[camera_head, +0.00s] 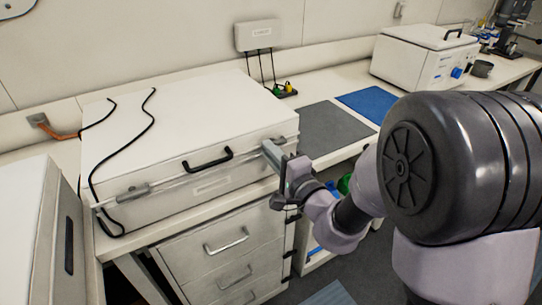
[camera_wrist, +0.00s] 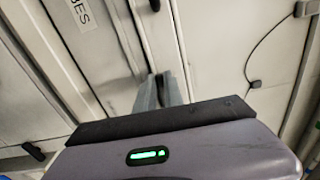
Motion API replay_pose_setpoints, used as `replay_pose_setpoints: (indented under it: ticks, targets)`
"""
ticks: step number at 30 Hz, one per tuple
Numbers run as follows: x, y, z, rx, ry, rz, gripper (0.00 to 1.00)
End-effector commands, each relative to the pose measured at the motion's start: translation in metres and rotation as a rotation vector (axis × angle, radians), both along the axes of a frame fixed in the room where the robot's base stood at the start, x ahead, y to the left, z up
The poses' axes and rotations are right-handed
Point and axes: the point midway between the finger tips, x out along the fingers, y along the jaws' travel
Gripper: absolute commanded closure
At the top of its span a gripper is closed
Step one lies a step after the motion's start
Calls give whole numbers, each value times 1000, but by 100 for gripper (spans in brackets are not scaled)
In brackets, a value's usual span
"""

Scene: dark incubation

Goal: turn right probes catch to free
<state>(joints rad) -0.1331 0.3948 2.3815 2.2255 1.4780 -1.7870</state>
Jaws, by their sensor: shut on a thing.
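A white case (camera_head: 185,128) lies closed on the bench, with a black handle (camera_head: 208,159) on its front. A grey catch (camera_head: 133,193) sits at the left of its front seam. My gripper (camera_head: 270,152) reaches the right end of that seam, at the place of the right catch. Its jaws are shut on the right catch, which they and the fingers mostly hide, so its angle cannot be told. In the wrist view the fingers (camera_wrist: 160,88) stand close together against the case front; part of a label ending in "BES" (camera_wrist: 81,13) shows at upper left.
Black cables lie over the case's left side. Drawers (camera_head: 225,245) are below it. A grey mat (camera_head: 335,128) and a blue mat (camera_head: 370,103) lie to the right, before a white box-shaped device (camera_head: 415,58). A white cabinet (camera_head: 25,225) stands at the lower left.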

Motion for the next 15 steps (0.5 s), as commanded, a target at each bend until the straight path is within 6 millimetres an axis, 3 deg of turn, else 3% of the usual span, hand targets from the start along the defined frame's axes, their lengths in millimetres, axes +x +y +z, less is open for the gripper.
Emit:
replay_pose_setpoints:
  ticks: [15]
  targets:
    - [0, 0, -2, -51, -32, 1, 100]
